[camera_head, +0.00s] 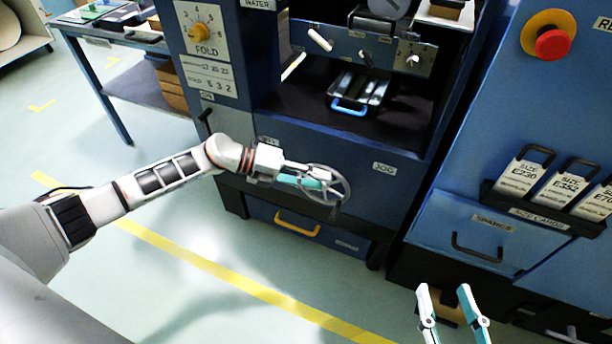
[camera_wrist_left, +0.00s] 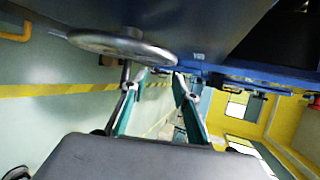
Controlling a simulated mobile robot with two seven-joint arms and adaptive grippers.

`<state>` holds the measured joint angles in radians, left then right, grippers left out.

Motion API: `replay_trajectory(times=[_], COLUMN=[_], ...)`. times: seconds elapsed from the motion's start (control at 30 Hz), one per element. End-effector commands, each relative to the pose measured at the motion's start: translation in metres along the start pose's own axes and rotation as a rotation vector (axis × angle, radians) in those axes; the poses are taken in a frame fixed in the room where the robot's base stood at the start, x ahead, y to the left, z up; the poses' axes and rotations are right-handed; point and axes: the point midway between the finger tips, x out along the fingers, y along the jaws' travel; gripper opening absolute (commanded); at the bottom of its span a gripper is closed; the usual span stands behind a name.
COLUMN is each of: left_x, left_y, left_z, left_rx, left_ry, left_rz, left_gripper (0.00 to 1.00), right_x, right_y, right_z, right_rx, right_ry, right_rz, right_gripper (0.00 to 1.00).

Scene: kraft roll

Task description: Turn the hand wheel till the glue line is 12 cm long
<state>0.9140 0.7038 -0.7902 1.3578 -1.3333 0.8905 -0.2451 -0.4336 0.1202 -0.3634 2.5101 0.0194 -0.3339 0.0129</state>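The grey metal hand wheel (camera_head: 344,187) is on the front of the blue machine, below the dark bay. My left gripper (camera_head: 320,186) is at the wheel, its teal fingers overlapping it in the head view. In the left wrist view the wheel's rim (camera_wrist_left: 110,43) lies just beyond and above the fingertips of my left gripper (camera_wrist_left: 157,76). Those fingers are apart, with floor showing between them. I cannot tell whether one touches the wheel. My right gripper (camera_head: 444,290) is open and empty at the bottom right. I cannot make out a glue line.
A FOLD dial (camera_head: 198,32) is on the machine's upper left panel. A blue-handled tray (camera_head: 357,92) sits in the bay. A yellow-handled drawer (camera_head: 297,226) is below the wheel. A red button (camera_head: 553,44) and size cards (camera_head: 522,175) are at right. Open floor lies in front.

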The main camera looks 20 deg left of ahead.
Motion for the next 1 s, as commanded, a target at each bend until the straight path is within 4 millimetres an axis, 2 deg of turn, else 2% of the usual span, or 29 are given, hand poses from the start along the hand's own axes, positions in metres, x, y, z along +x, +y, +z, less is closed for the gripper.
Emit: replay_trajectory(times=[0.03,0.1,0.3,0.87,1.0], left_x=[0.004,0.007,0.006,0.004,0.010], left_y=[0.006,0.006,0.004,-0.001,-0.003], left_z=[-0.004,-0.005,-0.003,-0.001,-0.010], left_rx=[-0.014,-0.023,-0.037,-0.034,-0.051], left_ry=[0.003,0.004,0.002,0.000,-0.003], left_rz=[-0.012,-0.030,-0.069,-0.078,-0.099], left_gripper=[0.30,0.30,0.30,0.30,0.30], right_x=[0.000,-0.001,-0.001,-0.001,-0.001], right_y=[0.000,0.000,-0.001,-0.001,0.000], right_z=[0.011,0.021,0.036,0.036,0.039], right_rx=[0.006,0.011,0.020,0.020,0.018], right_ry=[-0.018,-0.033,-0.057,-0.057,-0.062], right_rz=[0.000,0.000,0.000,0.000,0.000], right_gripper=[0.40,0.40,0.40,0.40,0.40])
